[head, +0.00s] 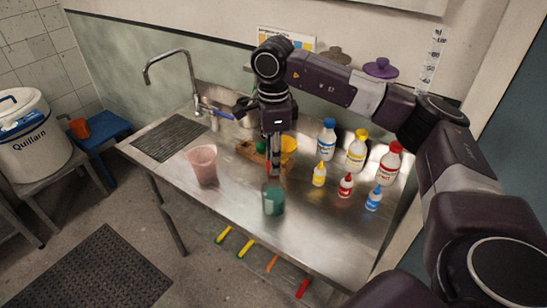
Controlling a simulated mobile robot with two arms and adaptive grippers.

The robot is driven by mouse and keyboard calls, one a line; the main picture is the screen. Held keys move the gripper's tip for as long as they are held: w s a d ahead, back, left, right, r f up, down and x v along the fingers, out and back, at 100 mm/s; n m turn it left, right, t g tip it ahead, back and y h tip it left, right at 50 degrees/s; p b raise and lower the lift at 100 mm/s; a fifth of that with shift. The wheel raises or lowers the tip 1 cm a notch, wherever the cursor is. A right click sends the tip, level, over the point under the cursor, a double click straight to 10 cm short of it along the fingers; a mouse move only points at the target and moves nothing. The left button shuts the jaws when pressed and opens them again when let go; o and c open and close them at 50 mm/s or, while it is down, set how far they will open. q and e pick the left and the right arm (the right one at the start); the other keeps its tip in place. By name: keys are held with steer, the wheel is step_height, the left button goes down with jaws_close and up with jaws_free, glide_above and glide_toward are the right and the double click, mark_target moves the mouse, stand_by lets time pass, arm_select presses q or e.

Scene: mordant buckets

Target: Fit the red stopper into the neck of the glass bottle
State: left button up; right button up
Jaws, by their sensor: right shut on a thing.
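The glass bottle (273,203), clear with teal contents, stands upright near the middle of the steel table's front part. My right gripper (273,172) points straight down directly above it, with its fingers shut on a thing. A sliver of red, likely the red stopper (267,168), shows beside the fingers; most of it is hidden. I cannot tell whether the held thing touches the bottle's neck, which the fingertips overlap in this view. My left gripper is not in view.
A pink beaker (203,165) stands left of the bottle. A wooden rack (250,152) and yellow cup (289,144) are behind the gripper. Several capped bottles (327,140) stand to the right. A sink tap (186,62) is at the back left. The table front (240,218) is clear.

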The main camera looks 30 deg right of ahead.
steer(key=shift+f, duration=0.25)
steer(key=o, duration=1)
steer(key=shift+c, duration=0.2)
steer(key=shift+r, duration=0.1)
step_height(320, 180, up, 12)
steer(key=shift+a, duration=0.1)
